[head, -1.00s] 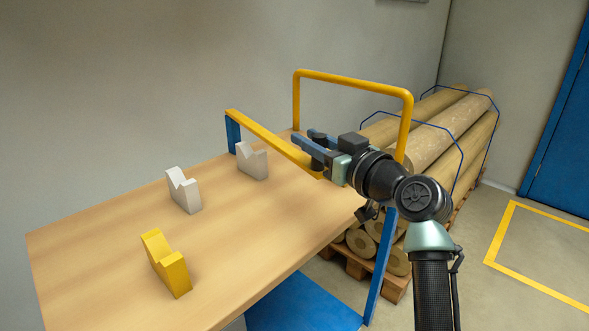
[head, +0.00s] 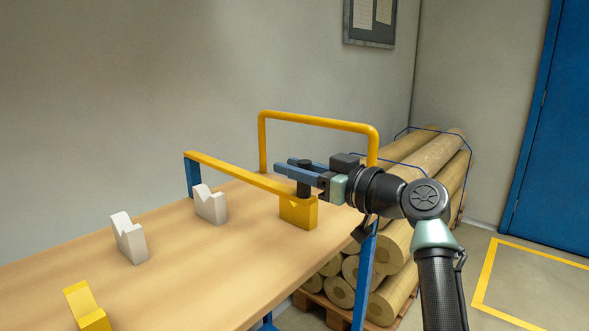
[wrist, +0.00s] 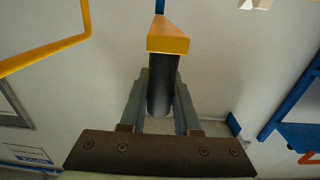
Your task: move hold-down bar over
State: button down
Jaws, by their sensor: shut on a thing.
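The hold-down bar (head: 245,172) is a long yellow bar running from a short blue post (head: 192,178) at the far table edge toward the right. My gripper (head: 293,171) is shut on the upright black handle (head: 303,182) at the bar's near end. In the wrist view, the handle (wrist: 162,88) stands between the two fingers, and the yellow bar end (wrist: 168,38) is just beyond it. A yellow V-notched block (head: 298,214) shows below the bar's handle end. I cannot tell whether the bar touches it.
Two white V-blocks (head: 128,240) (head: 210,205) and another yellow V-block (head: 87,310) stand on the wooden tabletop (head: 190,270). A yellow tube rail (head: 320,121) rises behind the bar. Strapped brown rolls (head: 400,238) lie on a pallet to the right.

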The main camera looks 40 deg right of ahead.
jog(key=c, duration=0.6)
grip_release()
jog(key=shift+c, duration=0.2)
jog(key=s+d+p, duration=0.1)
jog(key=s+d, duration=0.1)
jog(key=s, duration=1)
jog(key=shift+s+d+p, duration=0.3)
jog(key=shift+s, duration=0.1)
